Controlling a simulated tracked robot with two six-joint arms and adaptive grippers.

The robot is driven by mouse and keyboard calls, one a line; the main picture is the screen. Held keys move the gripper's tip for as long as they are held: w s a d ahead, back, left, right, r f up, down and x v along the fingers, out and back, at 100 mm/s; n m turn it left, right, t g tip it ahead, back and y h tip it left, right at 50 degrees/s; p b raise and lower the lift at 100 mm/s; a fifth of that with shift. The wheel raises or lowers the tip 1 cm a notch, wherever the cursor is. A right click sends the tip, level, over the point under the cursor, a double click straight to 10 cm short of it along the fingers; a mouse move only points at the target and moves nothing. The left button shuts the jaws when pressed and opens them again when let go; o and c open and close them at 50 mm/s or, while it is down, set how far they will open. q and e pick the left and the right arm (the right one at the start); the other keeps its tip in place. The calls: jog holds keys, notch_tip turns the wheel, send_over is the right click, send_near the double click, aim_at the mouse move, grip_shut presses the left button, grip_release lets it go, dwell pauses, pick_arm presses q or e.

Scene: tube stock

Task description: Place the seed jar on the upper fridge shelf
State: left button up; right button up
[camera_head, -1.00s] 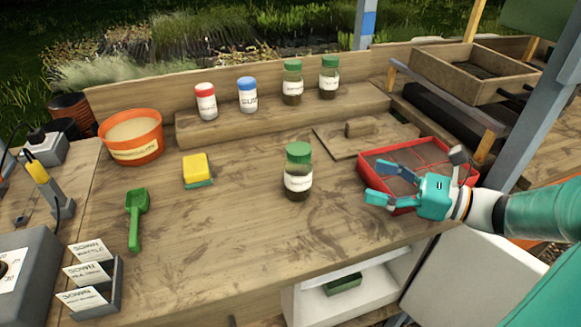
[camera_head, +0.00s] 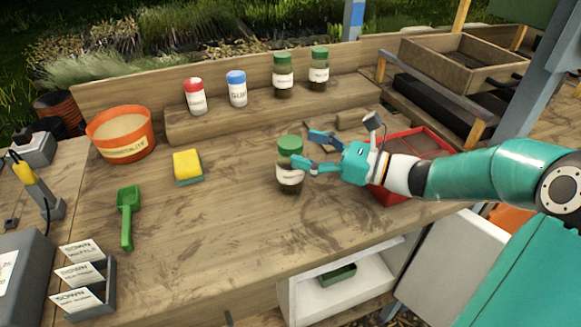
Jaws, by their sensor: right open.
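A seed jar (camera_head: 289,178) with a green lid and white label stands upright on the bench. My right gripper (camera_head: 312,150) is open. Its fingers point left at the jar, and the nearer finger overlaps the jar's right side in the picture; I cannot tell whether they touch. The small white fridge (camera_head: 292,298) stands under the bench's front edge, with its door (camera_head: 455,262) open to the right. A green item (camera_head: 337,275) lies inside it on a pale surface. The fridge's lower inside is mostly out of view. My left gripper is not in view.
Two more green-lidded jars (camera_head: 283,76) (camera_head: 319,70) and red- and blue-lidded bottles (camera_head: 195,97) (camera_head: 237,90) stand on the raised back ledge. A red tray (camera_head: 440,143) is behind my right arm. A sponge (camera_head: 187,166), green scoop (camera_head: 128,215) and orange tub (camera_head: 121,133) lie left.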

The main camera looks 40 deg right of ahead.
aim_at(291, 141)
jog(key=x, duration=0.4)
jog(key=shift+w+d, duration=0.15)
jog(key=shift+w, duration=0.15)
jog(key=shift+c, duration=0.4)
grip_shut()
